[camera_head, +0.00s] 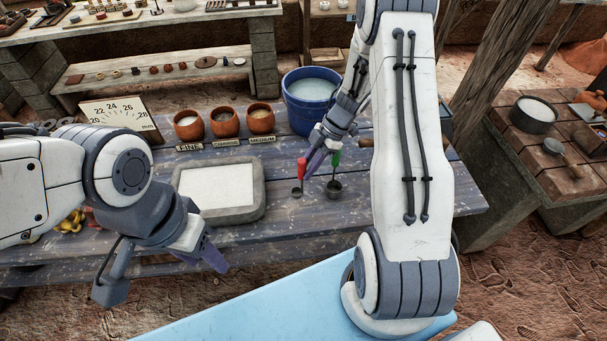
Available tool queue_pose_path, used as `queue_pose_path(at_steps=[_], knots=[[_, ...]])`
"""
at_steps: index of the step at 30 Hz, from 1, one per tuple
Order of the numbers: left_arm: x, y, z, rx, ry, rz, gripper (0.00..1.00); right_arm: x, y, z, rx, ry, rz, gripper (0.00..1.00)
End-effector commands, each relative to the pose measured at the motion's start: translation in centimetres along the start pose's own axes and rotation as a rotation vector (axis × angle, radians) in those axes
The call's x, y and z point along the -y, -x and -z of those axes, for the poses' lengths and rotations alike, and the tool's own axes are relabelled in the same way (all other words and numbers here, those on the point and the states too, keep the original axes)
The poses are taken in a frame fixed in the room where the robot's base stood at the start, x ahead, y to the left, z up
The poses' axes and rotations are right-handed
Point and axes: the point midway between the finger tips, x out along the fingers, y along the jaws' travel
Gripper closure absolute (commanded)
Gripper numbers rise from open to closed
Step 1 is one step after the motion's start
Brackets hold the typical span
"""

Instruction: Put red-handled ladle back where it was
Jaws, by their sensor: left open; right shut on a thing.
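The red-handled ladle (301,169) hangs roughly upright above the plank table, its small dark bowl low near the tabletop. Whether the bowl touches the wood I cannot tell. My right gripper (311,164) is shut on its handle, and the fingers partly hide the grip. A green-handled ladle (334,187) with a larger dark bowl stands just right of it. My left gripper (205,256) is open and empty, in front of the table's near edge at the left.
Three clay pots (223,122) with name cards stand behind a grey-rimmed tray (181,189) of white material. A blue bucket (306,104) stands behind my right gripper. A dial board (124,117) is at the left. Bare planks lie between tray and ladles.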

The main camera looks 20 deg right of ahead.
Motion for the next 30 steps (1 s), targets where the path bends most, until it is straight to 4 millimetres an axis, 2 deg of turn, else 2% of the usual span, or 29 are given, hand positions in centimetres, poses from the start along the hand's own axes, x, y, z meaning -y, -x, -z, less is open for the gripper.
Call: queue_pose_path(at_steps=[5,13,26,27,29,30], knots=[[0.0,0.4,0.0,0.000,0.000,0.000,0.50,-1.0,-1.2,0.3,0.001,-0.001,0.000,1.00],[-0.1,1.2,0.1,0.000,0.001,0.000,0.50,-1.0,-4.2,-1.5,-0.001,-0.003,0.001,1.00],[-0.1,1.1,0.1,0.000,0.001,0.000,0.50,-1.0,-4.8,-1.9,0.001,-0.002,-0.001,1.00],[-0.1,1.1,0.1,0.000,0.001,0.000,0.50,-1.0,-4.8,-2.0,0.001,-0.002,-0.002,0.65],[-0.1,1.1,0.1,0.000,0.001,0.000,0.50,-1.0,-4.8,-1.9,0.001,-0.002,-0.002,0.42],[-0.1,1.1,0.1,0.000,0.001,0.000,0.50,-1.0,-4.8,-1.9,0.001,-0.002,-0.002,0.42]])
